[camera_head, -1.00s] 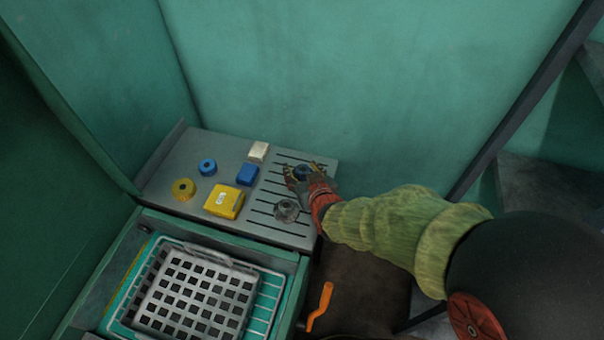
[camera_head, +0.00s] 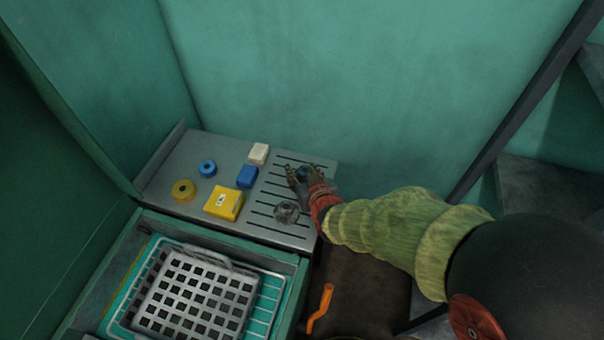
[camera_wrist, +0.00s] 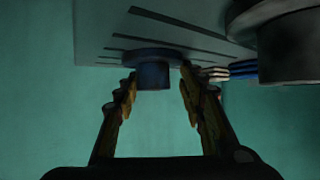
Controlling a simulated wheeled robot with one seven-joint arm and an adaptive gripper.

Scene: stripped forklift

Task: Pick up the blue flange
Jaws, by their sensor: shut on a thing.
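The dark blue flange (camera_head: 303,172) is on the slotted right part of the grey metal shelf (camera_head: 262,228), between the fingers of my gripper (camera_head: 304,177). In the wrist view the blue flange (camera_wrist: 153,75) shows its wide rim at the slotted surface and its narrower neck between the fingertips of my gripper (camera_wrist: 160,82). My gripper is shut on it. The fingers partly hide it in the head view. I see no clear gap between flange and shelf.
A grey flange (camera_head: 286,211) stands close by on the slots. Further left are a blue box (camera_head: 247,176), a yellow box (camera_head: 223,203), a white block (camera_head: 258,153), a blue ring (camera_head: 207,168) and a yellow ring (camera_head: 184,190). A basket (camera_head: 200,295) is in front.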

